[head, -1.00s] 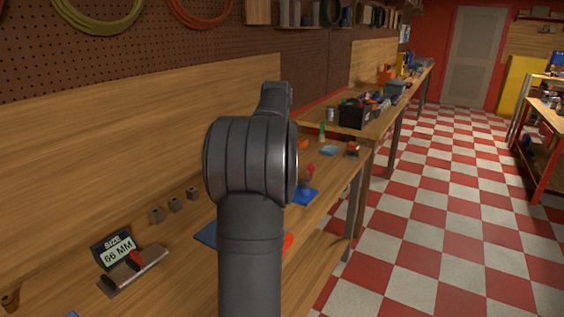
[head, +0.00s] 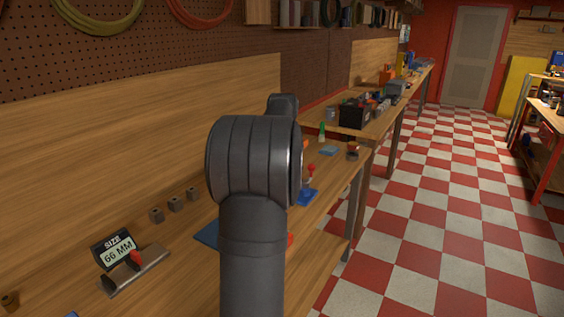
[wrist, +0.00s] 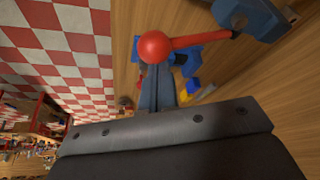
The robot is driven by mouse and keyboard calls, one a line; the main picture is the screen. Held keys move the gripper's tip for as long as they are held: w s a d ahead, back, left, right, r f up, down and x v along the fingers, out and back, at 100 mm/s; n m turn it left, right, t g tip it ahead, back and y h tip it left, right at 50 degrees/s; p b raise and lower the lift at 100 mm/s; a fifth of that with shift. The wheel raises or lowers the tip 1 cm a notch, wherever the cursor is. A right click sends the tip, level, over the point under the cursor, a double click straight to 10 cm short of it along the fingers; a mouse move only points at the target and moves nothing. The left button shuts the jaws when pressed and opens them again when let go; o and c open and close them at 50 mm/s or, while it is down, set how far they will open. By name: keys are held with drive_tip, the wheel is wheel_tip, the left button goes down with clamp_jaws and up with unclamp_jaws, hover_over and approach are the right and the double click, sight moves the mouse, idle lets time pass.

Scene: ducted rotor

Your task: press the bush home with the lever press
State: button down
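The lever press shows in the wrist view as a blue body (wrist: 262,18) at the top right. A red arm runs left from it to a red ball knob (wrist: 155,47). My gripper (wrist: 158,72) has its two grey fingers side by side, close together, with the tips just at the lower side of the knob. I see nothing held between them; whether they touch the knob I cannot tell. In the head view my arm hides the gripper and much of that area; a red bit (head: 290,240) shows beside the arm. I cannot make out the bush.
A blue-based item with a red ball (head: 311,168) stands right of my arm. A size sign (head: 116,251) reading 66 MM, a grey plate with a red handle (head: 138,262) and several brown blocks (head: 175,204) are at left. The bench edge and checkered floor lie right.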

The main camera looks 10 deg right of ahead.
drive_tip(key=shift+s+d+f, duration=0.1)
drive_tip(key=shift+f, duration=0.15)
drive_tip(key=shift+s+d+f, duration=0.15)
drive_tip(key=shift+f, duration=0.35)
drive_tip(key=shift+s+d+f, duration=0.1)
drive_tip(key=shift+f, duration=0.4)
drive_tip(key=shift+s+d+f, duration=0.15)
drive_tip(key=shift+f, duration=0.95)
